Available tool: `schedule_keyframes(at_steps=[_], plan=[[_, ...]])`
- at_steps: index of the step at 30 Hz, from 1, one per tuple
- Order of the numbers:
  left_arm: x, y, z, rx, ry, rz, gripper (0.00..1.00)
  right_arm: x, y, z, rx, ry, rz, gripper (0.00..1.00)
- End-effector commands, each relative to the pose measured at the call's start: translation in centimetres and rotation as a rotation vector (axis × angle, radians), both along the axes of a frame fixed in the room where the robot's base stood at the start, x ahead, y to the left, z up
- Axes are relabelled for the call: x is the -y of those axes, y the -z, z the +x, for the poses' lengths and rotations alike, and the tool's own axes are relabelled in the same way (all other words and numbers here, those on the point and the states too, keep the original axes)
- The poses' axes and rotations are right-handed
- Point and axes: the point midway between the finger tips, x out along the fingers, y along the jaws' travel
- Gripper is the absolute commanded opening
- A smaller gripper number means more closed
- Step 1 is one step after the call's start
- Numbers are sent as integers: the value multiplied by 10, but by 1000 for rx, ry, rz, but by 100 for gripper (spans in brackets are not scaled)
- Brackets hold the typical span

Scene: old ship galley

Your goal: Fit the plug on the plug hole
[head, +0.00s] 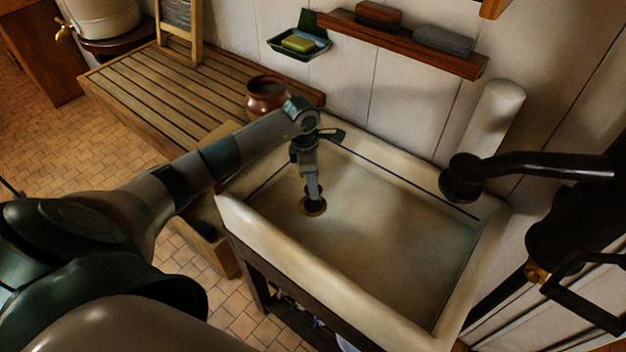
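The pale stone sink (400,255) fills the middle of the head view. My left arm comes in from the left over its near-left rim. My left gripper (313,192) points down into the basin, low over the floor. A brass ring, the plug hole's rim (314,212), shows right below the fingertips. A dark round piece, which looks like the plug (312,204), is at the fingertips, over or in the ring. Whether it is seated or held just above cannot be told. The fingers look narrow and edge-on, so their gap is hidden. My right gripper is not in view.
A black spout (530,165) reaches over the sink's right back corner. A brown pot (267,95) stands on the slatted wooden board (170,95) behind my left arm. A soap dish (299,45) and wooden shelf (400,42) are on the wall. The basin's right side is clear.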

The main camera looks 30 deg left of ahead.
Motion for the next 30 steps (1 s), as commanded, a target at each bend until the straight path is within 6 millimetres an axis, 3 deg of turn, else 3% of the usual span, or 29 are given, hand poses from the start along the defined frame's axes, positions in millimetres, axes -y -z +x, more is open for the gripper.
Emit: schedule_keyframes(at_steps=[18, 30], plan=[[-1, 55, 0, 0, 0, 2, 16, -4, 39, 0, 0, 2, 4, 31], [0, 74, 0, -1, -1, 1, 16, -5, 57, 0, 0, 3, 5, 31]])
